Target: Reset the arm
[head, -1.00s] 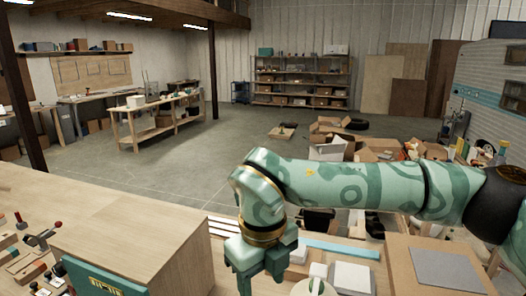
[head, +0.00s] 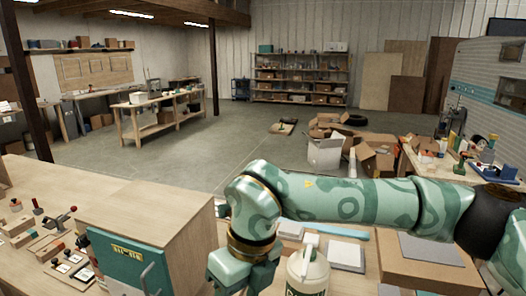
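My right arm (head: 350,199), pale green with darker swirls, comes in from the right edge and reaches across to the picture's middle. Its gripper (head: 240,276) hangs down at the bottom, left of a white bottle (head: 308,272). The fingertips are cut off or hidden, so I cannot tell if it is open or holds anything. My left arm and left gripper are not in view.
A wooden cabinet with a green front (head: 118,262) stands close on the left of my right gripper. White boxes (head: 346,255) and a cardboard box (head: 415,262) lie under the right arm. Open floor (head: 210,150) lies beyond.

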